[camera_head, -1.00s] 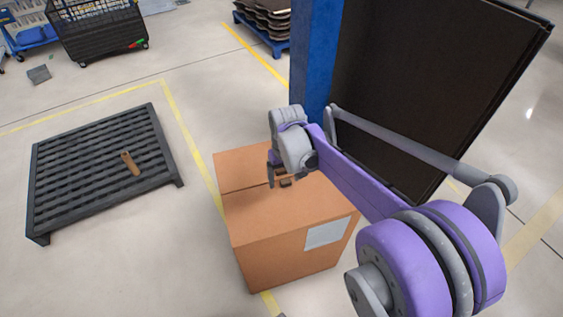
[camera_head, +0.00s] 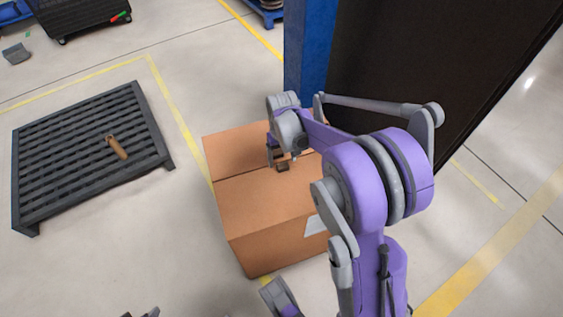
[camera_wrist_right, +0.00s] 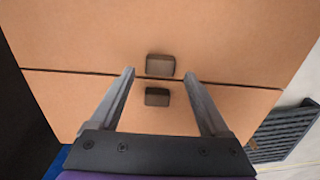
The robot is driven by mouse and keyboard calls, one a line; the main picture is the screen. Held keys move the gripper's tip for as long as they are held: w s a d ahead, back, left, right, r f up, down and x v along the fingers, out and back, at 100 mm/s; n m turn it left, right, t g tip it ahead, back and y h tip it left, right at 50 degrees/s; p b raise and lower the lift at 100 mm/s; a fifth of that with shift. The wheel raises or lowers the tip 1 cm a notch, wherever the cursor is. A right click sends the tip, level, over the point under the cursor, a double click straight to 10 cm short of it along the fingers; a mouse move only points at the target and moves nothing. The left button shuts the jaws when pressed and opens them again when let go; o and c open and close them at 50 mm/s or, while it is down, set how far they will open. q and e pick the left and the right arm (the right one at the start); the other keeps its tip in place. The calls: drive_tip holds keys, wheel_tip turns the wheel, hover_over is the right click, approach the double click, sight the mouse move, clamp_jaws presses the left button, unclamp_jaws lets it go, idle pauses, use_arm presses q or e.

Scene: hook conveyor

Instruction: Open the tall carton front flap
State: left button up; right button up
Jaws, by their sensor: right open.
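The brown carton (camera_head: 265,205) stands on the floor, its top flaps closed along a straight seam. Two small dark tabs sit on the top, one on each side of the seam; the right wrist view shows the far tab (camera_wrist_right: 160,66) and the near tab (camera_wrist_right: 157,97). My right gripper (camera_head: 277,160) is over the carton top by the tabs. In the right wrist view its open fingers (camera_wrist_right: 158,78) point at the top, left and right of the tabs, with nothing between them. I cannot tell whether the fingertips touch the cardboard. Small grey tips at the bottom edge may be my left gripper (camera_head: 141,313).
A dark slatted pallet (camera_head: 60,180) with a brown piece (camera_head: 117,147) on it lies to the left. A blue post (camera_head: 308,55) and a large dark panel (camera_head: 420,60) stand close behind the carton. Floor between pallet and carton is clear.

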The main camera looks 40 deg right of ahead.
drive_tip(key=shift+f, duration=1.05)
clamp_jaws()
idle(0.7)
